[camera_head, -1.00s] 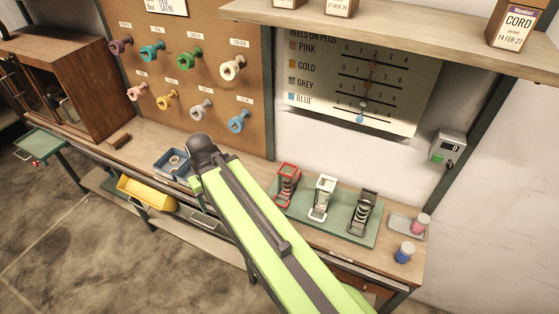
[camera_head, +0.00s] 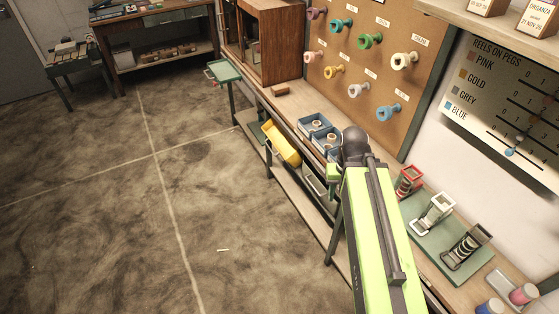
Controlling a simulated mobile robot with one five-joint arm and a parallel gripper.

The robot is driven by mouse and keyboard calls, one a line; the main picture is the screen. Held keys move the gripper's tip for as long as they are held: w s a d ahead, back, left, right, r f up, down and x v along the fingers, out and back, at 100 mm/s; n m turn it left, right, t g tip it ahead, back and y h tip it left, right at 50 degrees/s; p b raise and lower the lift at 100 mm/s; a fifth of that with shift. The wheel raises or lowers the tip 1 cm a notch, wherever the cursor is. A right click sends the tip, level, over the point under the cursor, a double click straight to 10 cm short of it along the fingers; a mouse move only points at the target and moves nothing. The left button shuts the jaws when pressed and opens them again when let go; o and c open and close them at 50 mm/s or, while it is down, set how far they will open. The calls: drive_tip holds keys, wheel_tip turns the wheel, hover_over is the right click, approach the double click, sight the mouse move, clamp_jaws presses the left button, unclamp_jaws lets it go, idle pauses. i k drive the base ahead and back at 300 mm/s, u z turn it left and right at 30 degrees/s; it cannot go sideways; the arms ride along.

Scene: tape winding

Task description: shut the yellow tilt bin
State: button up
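The yellow tilt bin (camera_head: 281,144) hangs below the front edge of the long workbench, left of my arm. It is tipped outward, with its open top showing. My green arm reaches forward from the lower right, and its dark joint is over the bench by the blue trays. My gripper is hidden beyond the arm, so its fingers do not show. A small green part of the arm shows left of the joint, apart from the bin in the picture.
Blue trays (camera_head: 325,131) with reels stand on the bench above the bin. A small green side table (camera_head: 222,71) stands beyond the bin. Three winding stands on a green mat (camera_head: 448,232) are right of my arm. The floor (camera_head: 130,220) to the left is clear.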

sight(291, 153)
drive_tip(key=u, duration=1.7)
drive_tip(key=k, duration=0.1)
drive_tip(key=z, duration=3.3)
drive_tip(key=k, duration=1.15)
drive_tip(key=u, duration=1.55)
drive_tip(key=i, duration=1.7)
drive_tip(key=u, duration=0.05)
